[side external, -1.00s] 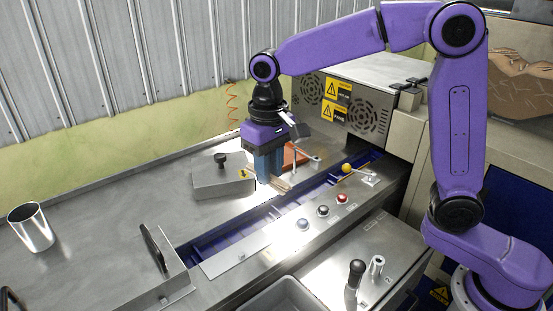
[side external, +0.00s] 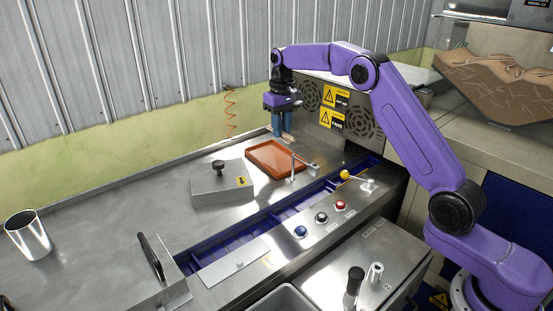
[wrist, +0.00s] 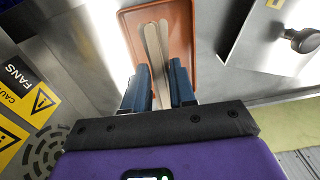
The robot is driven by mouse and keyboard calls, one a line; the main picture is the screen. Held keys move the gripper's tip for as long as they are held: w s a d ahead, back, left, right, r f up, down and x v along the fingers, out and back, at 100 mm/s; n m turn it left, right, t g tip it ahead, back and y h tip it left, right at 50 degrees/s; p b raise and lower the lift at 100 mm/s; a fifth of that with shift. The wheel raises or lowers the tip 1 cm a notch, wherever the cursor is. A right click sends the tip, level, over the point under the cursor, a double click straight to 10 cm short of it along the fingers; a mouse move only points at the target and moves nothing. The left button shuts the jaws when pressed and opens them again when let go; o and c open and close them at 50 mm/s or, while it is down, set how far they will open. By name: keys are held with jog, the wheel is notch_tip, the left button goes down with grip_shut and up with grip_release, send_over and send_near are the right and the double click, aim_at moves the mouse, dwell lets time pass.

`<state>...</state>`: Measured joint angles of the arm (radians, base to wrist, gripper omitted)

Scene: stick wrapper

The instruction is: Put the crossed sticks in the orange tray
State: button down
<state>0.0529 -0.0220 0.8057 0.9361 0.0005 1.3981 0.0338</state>
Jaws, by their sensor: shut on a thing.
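My gripper (side external: 282,137) is over the far edge of the orange tray (side external: 268,160) in the side view. It is shut on a pair of pale wooden sticks (wrist: 152,48), the crossed sticks, which show between the blue fingers (wrist: 160,88) in the wrist view. The sticks lie almost side by side, slightly splayed, and extend over the tray (wrist: 183,28). Only a small tan bit of them shows at the fingertips in the side view. Their lower ends hide behind my gripper in the wrist view, and I cannot tell whether they touch the tray.
A metal block with a black knob (side external: 222,188) stands left of the tray. A thin metal bracket (side external: 304,163) stands at its right, near the blue channel (side external: 262,220). The vented machine housing (side external: 362,122) is close on the right. A metal cup (side external: 28,236) stands far left.

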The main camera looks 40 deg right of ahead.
aim_at(281, 164)
notch_tip(281, 164, down, 10)
jog(key=shift+r, duration=0.25)
dwell(0.4)
jog(key=c, duration=0.9)
grip_release()
jog(key=shift+f, duration=0.15)
